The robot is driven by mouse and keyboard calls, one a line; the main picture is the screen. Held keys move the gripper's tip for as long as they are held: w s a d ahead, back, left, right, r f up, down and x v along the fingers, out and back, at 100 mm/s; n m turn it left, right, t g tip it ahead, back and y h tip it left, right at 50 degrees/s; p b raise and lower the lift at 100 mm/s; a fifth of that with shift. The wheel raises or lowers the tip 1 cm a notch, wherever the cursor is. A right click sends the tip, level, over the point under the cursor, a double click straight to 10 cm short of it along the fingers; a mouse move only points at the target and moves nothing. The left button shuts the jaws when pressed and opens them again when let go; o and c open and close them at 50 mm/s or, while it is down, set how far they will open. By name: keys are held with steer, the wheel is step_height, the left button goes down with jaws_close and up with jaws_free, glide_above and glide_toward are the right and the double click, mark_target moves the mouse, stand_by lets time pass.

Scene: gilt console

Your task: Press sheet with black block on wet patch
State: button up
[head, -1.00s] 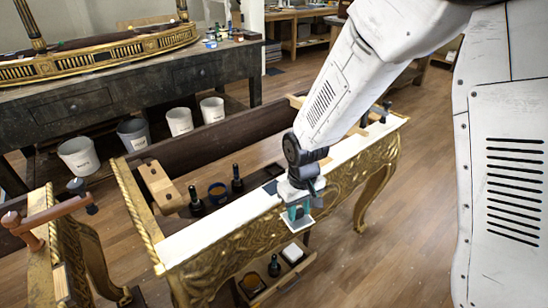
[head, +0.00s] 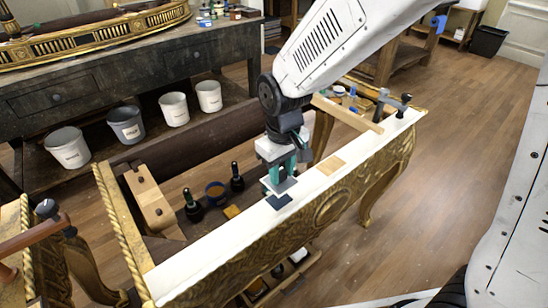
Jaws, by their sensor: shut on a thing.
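My gripper (head: 281,174), with teal fingers, points down over the white top strip of the gilt console (head: 215,241). It is shut on a thin pale grey piece, seemingly the sheet (head: 280,186), which lies flat at the fingertips. Just below it in the picture, a dark blue-black square (head: 278,202) lies on the strip. I cannot tell whether this is the wet patch or the black block, or whether the sheet touches it. A tan square (head: 330,165) shows on the strip to the right of my gripper.
A wooden bar (head: 347,114) and a clamp (head: 393,102) are at the right end.

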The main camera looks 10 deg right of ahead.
steer(key=shift+w+d+f, duration=0.15)
steer(key=f, duration=0.4)
steer(key=shift+a, duration=0.35)
steer(key=shift+f, duration=0.7)
steer(key=shift+f, duration=0.7)
stand_by(1.0)
steer(key=shift+r, duration=3.55)
